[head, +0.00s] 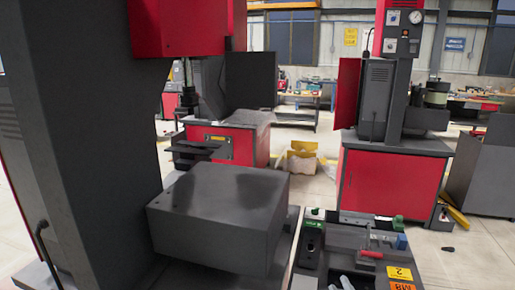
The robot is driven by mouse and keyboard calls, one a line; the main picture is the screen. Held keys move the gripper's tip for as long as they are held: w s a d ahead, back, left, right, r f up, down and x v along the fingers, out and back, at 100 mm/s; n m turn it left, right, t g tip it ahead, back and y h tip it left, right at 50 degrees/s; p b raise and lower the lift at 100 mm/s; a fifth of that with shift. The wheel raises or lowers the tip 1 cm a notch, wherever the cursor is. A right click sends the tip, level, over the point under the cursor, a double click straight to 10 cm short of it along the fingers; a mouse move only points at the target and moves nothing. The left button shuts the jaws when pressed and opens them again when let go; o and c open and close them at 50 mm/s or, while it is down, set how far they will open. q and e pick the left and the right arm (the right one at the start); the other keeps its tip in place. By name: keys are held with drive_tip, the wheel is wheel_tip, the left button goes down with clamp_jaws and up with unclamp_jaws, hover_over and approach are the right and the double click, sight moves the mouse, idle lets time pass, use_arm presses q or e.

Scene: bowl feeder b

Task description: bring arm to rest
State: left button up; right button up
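I cannot make out either gripper clearly in the head view. No arm comes in from the left. Any part of my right gripper that shows cannot be told apart from the dark parts around it, so its fingers and anything between them cannot be read.
A dark grey machine column (95,150) fills the left, with a red head (178,28) above. A grey box (218,215) stands before it. A tool tray (310,262) with small parts lies at bottom right. A red cabinet (390,185) stands behind; floor shows at far right.

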drive_tip(key=s+d+f+m+g, duration=0.1)
drive_tip(key=s+f+m+g, duration=0.1)
drive_tip(key=s+f, duration=0.1)
drive_tip(key=s+d+f+m+g+h, duration=0.1)
drive_tip(key=s+f+m+g, duration=0.1)
drive_tip(key=s+f, duration=0.1)
drive_tip(key=s+d+f+m+g+h, duration=0.1)
drive_tip(key=s+f+g, duration=0.1)
drive_tip(key=s+f, duration=0.2)
drive_tip(key=shift+d+f+m+g, duration=0.4)
drive_tip(key=shift+f, duration=0.4)
drive_tip(key=s+f+m+g, duration=0.1)
drive_tip(key=s+f+g, duration=0.15)
drive_tip(key=s, duration=0.35)
drive_tip(key=s+f+m+g+y, duration=0.1)
drive_tip(key=s+f+g, duration=0.15)
drive_tip(key=s, duration=0.35)
drive_tip(key=s+f+m+g, duration=0.1)
drive_tip(key=s+f+g, duration=0.15)
drive_tip(key=s, duration=0.35)
wheel_tip(320, 180, down, 30)
drive_tip(key=g, duration=0.2)
drive_tip(key=s+d+f, duration=0.3)
drive_tip(key=s+f, duration=1.6)
drive_tip(key=f, duration=0.1)
drive_tip(key=shift+g+p, duration=0.3)
drive_tip(key=shift+g, duration=0.15)
drive_tip(key=shift+a, duration=0.1)
